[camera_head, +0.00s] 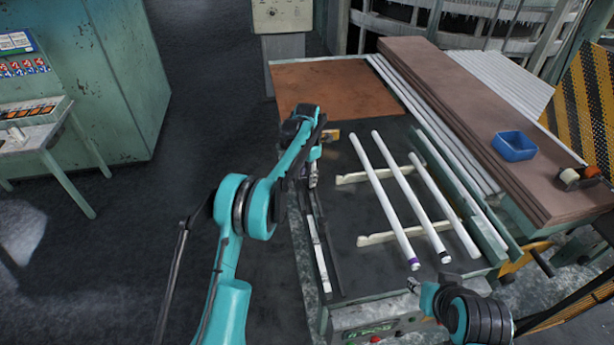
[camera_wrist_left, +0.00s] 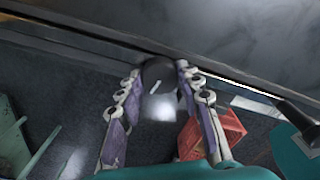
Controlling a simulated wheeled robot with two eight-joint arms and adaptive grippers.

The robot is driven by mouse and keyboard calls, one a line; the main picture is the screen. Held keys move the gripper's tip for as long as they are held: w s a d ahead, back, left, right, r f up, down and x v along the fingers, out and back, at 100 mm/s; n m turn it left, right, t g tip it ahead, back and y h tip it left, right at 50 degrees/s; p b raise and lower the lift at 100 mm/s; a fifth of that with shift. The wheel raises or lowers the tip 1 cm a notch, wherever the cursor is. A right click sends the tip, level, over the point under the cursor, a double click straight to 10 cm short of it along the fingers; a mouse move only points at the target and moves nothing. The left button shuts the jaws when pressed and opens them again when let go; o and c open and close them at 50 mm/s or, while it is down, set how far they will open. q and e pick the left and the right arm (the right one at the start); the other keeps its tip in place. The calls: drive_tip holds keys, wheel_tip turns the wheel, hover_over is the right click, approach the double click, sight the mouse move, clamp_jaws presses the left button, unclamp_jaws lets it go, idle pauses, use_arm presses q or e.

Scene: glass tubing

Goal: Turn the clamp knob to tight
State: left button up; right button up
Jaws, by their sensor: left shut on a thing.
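The clamp knob (camera_wrist_left: 158,72) is dark and round with a short white mark, seen in the left wrist view at the edge of the dark bench. My left gripper (camera_wrist_left: 159,82) is shut on it, one finger on each side. In the head view my left gripper (camera_head: 313,172) is at the left edge of the bench top; the knob cannot be made out there. My right gripper (camera_head: 414,285) is at the front of the bench, clear of the knob; its finger opening is too small to tell.
Several white glass tubes (camera_head: 383,195) lie on cream supports (camera_head: 388,235) on the dark bench top (camera_head: 345,215). A blue bin (camera_head: 514,146) and a tape dispenser (camera_head: 578,178) sit on brown boards at the right. A red crate (camera_wrist_left: 228,130) stands below the bench edge.

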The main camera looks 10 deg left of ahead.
sight(307, 178)
use_arm(q)
drive_tip(key=m, duration=0.4)
drive_tip(key=shift+p, duration=0.3)
drive_tip(key=m, duration=0.3)
drive_tip(key=shift+m, duration=0.4)
drive_tip(key=m, duration=0.3)
drive_tip(key=shift+m+p, duration=0.3)
drive_tip(key=shift+p, duration=0.05)
drive_tip(key=shift+m, duration=1.8)
drive_tip(key=o, duration=1.2)
drive_tip(key=shift+c, duration=0.2)
wheel_tip(307, 178, up, 12)
